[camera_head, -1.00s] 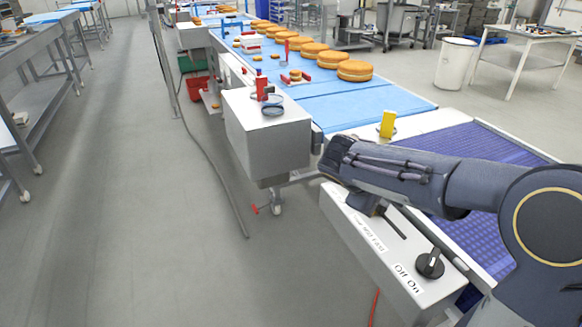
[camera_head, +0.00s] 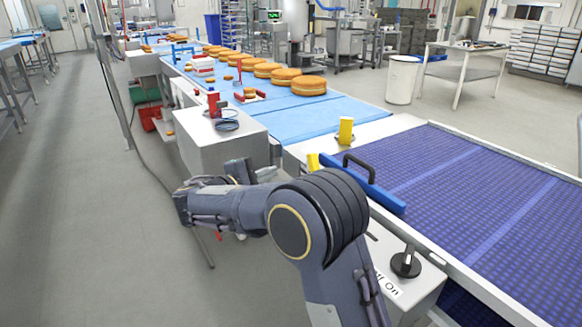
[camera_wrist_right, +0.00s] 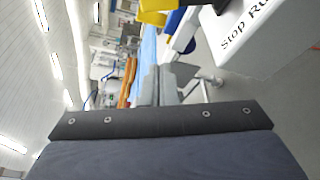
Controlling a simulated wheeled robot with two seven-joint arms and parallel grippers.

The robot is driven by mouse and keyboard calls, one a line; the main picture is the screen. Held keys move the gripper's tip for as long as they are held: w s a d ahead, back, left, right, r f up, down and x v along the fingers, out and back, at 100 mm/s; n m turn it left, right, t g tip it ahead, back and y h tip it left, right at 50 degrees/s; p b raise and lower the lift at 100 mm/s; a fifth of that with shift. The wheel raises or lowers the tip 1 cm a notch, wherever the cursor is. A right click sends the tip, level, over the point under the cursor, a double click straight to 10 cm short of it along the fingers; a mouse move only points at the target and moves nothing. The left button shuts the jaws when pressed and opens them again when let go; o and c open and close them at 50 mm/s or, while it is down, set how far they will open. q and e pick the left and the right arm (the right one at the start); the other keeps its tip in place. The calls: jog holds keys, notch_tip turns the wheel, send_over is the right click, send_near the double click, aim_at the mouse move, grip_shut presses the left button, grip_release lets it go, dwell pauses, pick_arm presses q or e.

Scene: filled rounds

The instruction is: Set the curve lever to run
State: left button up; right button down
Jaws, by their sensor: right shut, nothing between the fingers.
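My right gripper (camera_head: 262,174) is shut and empty, beside the grey box at the conveyor's near side. In the right wrist view its grey fingers (camera_wrist_right: 165,82) are together, apart from a white control box (camera_wrist_right: 262,40) lettered "Stop Ru", the rest cut off by the frame. In the head view my right arm covers most of that control box (camera_head: 420,287). A black rotary lever (camera_head: 405,263) stands at its right end, by an "On" label. The lever by the "Stop" lettering is hidden in the head view, so its setting cannot be told. My left gripper is not in view.
A blue guard bar with a black handle (camera_head: 362,183) lies beside the dark blue belt (camera_head: 470,190). Yellow blocks (camera_head: 346,130) stand at the belt junction. A grey box (camera_head: 215,142) carries a red-topped control. Orange rounds (camera_head: 309,85) sit on the light blue belt.

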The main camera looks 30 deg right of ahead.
jog(key=d, duration=0.9)
jog(key=shift+d+r, duration=0.15)
jog(key=shift+s, duration=0.1)
